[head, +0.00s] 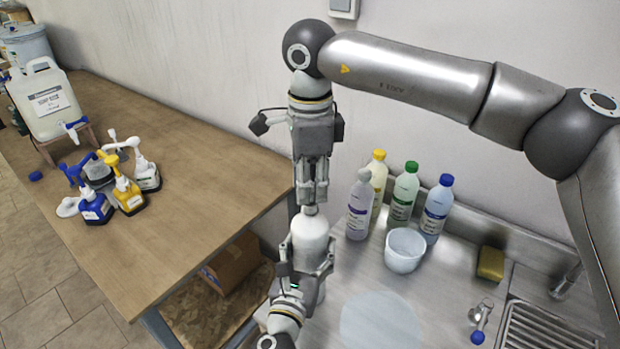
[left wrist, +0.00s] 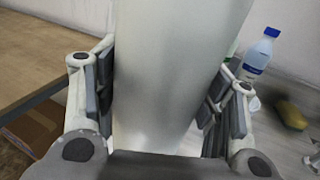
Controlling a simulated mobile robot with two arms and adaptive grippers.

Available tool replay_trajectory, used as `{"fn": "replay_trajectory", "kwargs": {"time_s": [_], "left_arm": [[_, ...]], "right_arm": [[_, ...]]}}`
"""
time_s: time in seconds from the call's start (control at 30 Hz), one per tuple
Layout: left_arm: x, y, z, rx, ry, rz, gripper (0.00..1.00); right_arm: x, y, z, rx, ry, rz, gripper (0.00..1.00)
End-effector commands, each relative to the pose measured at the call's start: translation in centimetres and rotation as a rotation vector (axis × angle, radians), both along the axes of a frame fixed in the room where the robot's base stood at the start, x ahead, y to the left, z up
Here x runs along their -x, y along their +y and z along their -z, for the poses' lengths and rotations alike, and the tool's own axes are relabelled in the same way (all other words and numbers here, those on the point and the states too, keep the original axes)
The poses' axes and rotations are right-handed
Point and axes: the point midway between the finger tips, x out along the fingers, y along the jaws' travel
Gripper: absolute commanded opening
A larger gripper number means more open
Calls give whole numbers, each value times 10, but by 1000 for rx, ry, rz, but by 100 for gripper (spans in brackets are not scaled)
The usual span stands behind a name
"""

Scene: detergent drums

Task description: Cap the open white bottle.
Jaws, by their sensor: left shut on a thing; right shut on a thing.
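The white bottle (head: 311,236) stands roughly upright in my left gripper (head: 305,272), whose fingers are shut around its body. In the left wrist view the bottle (left wrist: 172,75) fills the space between the fingers (left wrist: 165,95), and its top is out of frame. My right gripper (head: 311,192) points down directly above the bottle, shut on a small pale cap (head: 310,209). The cap is mostly hidden by the fingertips and is at the bottle's mouth. I cannot tell whether it is threaded on.
Several capped bottles (head: 404,192) and a white tub (head: 405,250) stand right of the grippers on the steel counter (head: 460,245). A yellow sponge (head: 491,263) and a blue-handled tap (head: 479,325) are farther right. The wooden table (head: 185,160) holds pump bottles (head: 126,190) and a canister (head: 46,103).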

Motion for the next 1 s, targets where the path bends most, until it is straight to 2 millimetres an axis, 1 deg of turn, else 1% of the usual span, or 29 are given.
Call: {"fn": "replay_trajectory", "kwargs": {"time_s": [0.23,0.77,1.0], "left_arm": [[0,0,0,0,0,1,21],[0,0,0,0,0,1,21],[0,0,0,0,0,1,21]], "right_arm": [[0,0,14,0,1,1,22],[0,0,14,0,0,1,22],[0,0,19,0,1,0,22]]}}
